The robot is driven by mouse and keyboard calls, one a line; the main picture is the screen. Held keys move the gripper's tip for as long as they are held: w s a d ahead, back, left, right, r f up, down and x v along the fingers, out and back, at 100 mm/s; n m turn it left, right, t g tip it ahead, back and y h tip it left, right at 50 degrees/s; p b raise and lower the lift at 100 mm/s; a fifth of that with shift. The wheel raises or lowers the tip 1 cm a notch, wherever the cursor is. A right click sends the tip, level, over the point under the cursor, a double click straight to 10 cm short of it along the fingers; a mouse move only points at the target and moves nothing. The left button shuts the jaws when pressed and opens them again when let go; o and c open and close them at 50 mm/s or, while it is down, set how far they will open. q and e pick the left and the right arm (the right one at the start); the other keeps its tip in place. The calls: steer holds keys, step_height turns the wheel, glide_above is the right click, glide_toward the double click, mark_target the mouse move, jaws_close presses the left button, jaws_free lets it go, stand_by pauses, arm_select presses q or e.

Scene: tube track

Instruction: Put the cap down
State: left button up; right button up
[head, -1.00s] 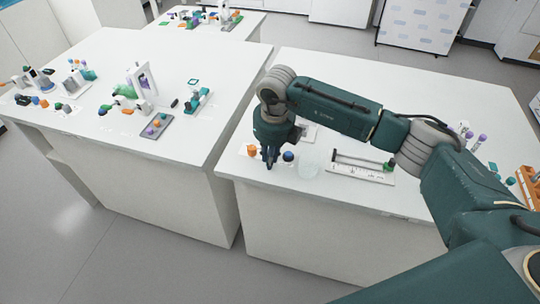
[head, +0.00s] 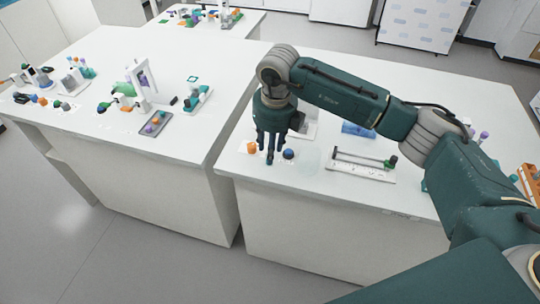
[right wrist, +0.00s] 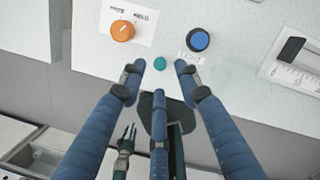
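The cap appears as a small teal disc (right wrist: 160,63) in the right wrist view. It lies on the white tabletop near the table's edge, between my spread fingertips and apart from them. My right gripper (head: 269,157) points down over the front left corner of the right table in the head view. It also shows in the right wrist view (right wrist: 160,80), open and empty. The cap is hidden by the fingers in the head view. My left gripper (right wrist: 126,138) shows small and low in the right wrist view, and its opening is unclear.
A white slide rail (head: 360,170) lies further right. A gap separates this table from the left one.

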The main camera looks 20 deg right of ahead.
step_height(320, 180, up, 8)
steer(key=s+b, duration=0.1)
steer(key=shift+b, duration=0.3)
stand_by(0.3)
